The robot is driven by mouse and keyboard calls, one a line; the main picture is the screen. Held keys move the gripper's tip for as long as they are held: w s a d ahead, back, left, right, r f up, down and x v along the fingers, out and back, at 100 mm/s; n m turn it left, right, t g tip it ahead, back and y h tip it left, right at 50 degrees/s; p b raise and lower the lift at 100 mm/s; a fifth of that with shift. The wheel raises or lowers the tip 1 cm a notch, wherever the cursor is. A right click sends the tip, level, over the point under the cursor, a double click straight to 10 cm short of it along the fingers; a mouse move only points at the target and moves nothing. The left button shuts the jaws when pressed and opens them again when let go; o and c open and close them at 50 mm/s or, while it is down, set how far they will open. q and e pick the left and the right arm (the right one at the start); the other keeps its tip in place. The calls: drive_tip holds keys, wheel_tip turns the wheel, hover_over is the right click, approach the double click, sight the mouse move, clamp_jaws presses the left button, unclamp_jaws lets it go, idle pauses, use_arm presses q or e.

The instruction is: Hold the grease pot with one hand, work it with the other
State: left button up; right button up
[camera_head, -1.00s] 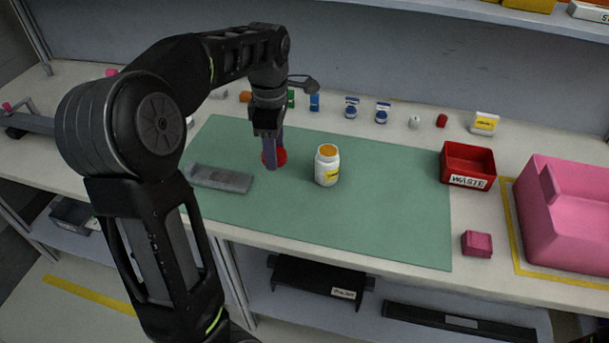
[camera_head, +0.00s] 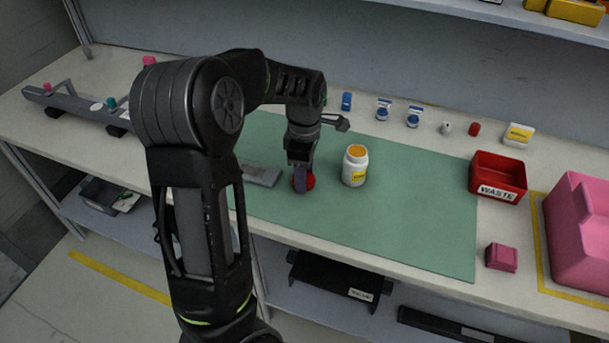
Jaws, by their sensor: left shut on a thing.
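The grease pot is likely the white jar (camera_head: 354,172) with a yellow label and an orange top; it stands upright on the green mat. My left gripper (camera_head: 303,184) points down to the left of the jar, apart from it. It is shut on a round red thing (camera_head: 310,181) at or just above the mat. The fingers hide part of the red thing, so I cannot tell what it is or whether it touches the mat. My right gripper is out of view.
A grey tray (camera_head: 262,175) lies partly hidden behind my left arm. A red WASTE bin (camera_head: 484,184), a pink block (camera_head: 501,257) and a large pink part (camera_head: 584,235) are at the right. Small bottles (camera_head: 383,112) line the back. The mat's (camera_head: 410,220) right half is clear.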

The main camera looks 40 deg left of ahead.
use_arm(q)
drive_tip(key=shift+f, duration=0.35)
drive_tip(key=shift+f, duration=0.15)
drive_tip(key=o, duration=1.5)
drive_tip(key=shift+o, duration=0.2)
wheel_tip(320, 180, up, 12)
